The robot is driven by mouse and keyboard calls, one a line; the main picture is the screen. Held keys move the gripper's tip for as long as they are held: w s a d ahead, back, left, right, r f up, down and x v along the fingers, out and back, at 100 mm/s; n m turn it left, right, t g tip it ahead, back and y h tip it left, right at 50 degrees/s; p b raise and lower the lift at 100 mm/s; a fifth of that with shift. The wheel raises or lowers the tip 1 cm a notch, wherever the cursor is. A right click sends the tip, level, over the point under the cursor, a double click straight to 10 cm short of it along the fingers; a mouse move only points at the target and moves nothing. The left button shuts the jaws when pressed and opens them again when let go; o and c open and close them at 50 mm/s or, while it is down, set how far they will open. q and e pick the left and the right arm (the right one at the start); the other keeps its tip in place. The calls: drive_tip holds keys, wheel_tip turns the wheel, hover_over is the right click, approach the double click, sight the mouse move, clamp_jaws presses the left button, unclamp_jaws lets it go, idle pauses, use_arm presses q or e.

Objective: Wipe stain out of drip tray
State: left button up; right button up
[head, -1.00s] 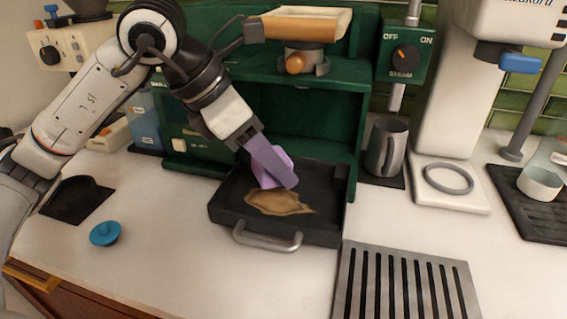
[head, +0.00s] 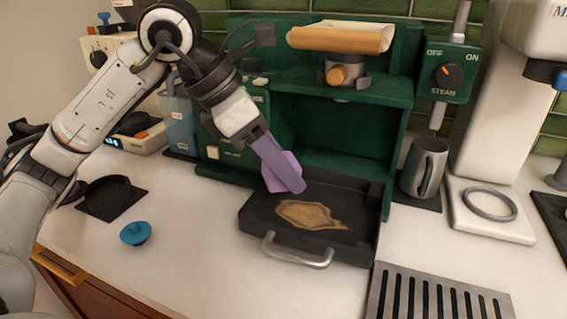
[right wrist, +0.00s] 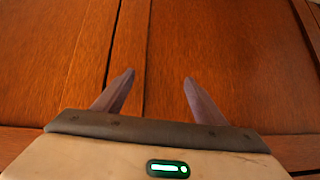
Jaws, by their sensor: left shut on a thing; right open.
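The black drip tray (head: 258,222) with a metal handle sits in front of the green coffee machine (head: 335,130) in the head view. A brown stain (head: 308,215) lies on its floor. My left gripper (head: 287,178) is shut on a light purple cloth or sponge (head: 289,165). It holds this at the tray's back left, behind and left of the stain; I cannot tell whether it touches the tray. The fingers hide part of it. In the right wrist view my right gripper (right wrist: 159,82) is open and empty before brown wooden panels (right wrist: 230,45).
A blue knobbed lid (head: 136,233) lies on the white counter, left of the tray. A metal pitcher (head: 423,168) stands right of the machine. A slotted metal grate (head: 440,290) is at front right. A portafilter (head: 345,74) sits above the tray.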

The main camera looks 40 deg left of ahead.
use_arm(q)
drive_tip(key=shift+r+p, duration=2.5)
drive_tip(key=shift+r, duration=0.4)
wheel_tip(320, 180, up, 3)
drive_tip(key=p, duration=0.3)
drive_tip(key=shift+r, duration=0.1)
